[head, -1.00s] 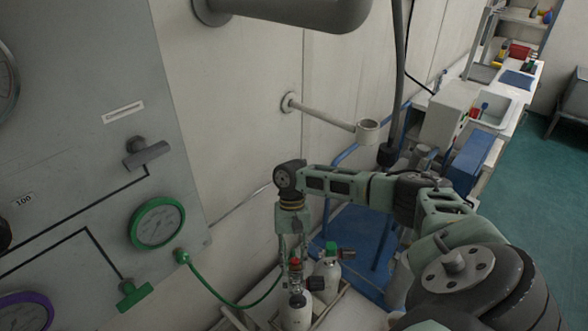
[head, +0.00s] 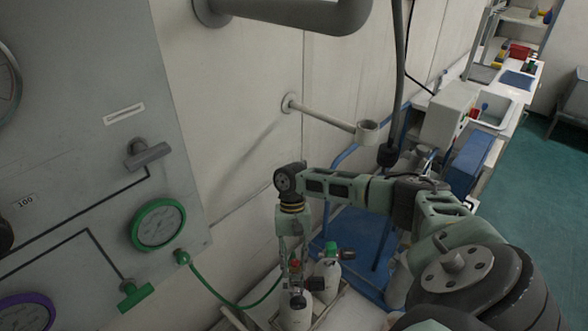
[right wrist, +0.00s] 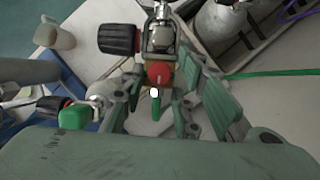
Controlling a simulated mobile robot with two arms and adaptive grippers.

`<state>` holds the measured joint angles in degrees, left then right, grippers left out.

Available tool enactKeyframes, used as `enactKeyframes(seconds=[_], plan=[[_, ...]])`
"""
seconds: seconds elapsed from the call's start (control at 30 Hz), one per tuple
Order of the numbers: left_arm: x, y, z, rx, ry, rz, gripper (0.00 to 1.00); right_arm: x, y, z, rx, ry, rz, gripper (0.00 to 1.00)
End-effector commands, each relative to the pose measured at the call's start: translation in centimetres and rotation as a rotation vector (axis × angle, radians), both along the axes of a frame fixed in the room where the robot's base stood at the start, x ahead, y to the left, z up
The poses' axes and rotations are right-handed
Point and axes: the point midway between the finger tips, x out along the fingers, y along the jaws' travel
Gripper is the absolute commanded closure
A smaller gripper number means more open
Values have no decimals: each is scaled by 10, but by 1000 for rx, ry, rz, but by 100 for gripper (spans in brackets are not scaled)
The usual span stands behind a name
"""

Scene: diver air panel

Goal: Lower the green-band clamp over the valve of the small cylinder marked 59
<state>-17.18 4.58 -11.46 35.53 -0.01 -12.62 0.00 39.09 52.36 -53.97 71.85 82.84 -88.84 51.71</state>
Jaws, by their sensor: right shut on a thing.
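My right gripper (head: 293,270) points down at the tray and is shut on the green-band clamp, whose red knob (right wrist: 160,73) and green band (right wrist: 155,104) show between the fingers in the right wrist view. A metal valve (right wrist: 160,38) with a black, red-ringed knob (right wrist: 118,39) is right by the clamp; I cannot tell whether the clamp is around it or only above it. A small white cylinder (head: 295,316) stands directly below the gripper. No number 59 is readable. My left gripper is not in view.
A second small cylinder (head: 328,274) with a green cap (head: 331,248) stands close to the right. A green hose (head: 232,303) runs from the panel (head: 75,150) toward the clamp. A pipe with a ring (head: 366,130) juts from the wall above.

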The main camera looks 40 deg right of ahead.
Motion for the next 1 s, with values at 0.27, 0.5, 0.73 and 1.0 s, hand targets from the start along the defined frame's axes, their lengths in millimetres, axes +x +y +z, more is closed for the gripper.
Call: enactKeyframes(seconds=[0.27, 0.5, 0.73, 1.0], plan=[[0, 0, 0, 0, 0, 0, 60, 1, 0, -1, 1, -1, -1, 60], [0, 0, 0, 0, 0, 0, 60, 0, 0, -1, 1, -1, 0, 49], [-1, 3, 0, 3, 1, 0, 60, 1, -1, 0, 0, -1, -1, 49], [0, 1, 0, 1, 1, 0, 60, 16, -11, 42, 1, -5, -2, 49]])
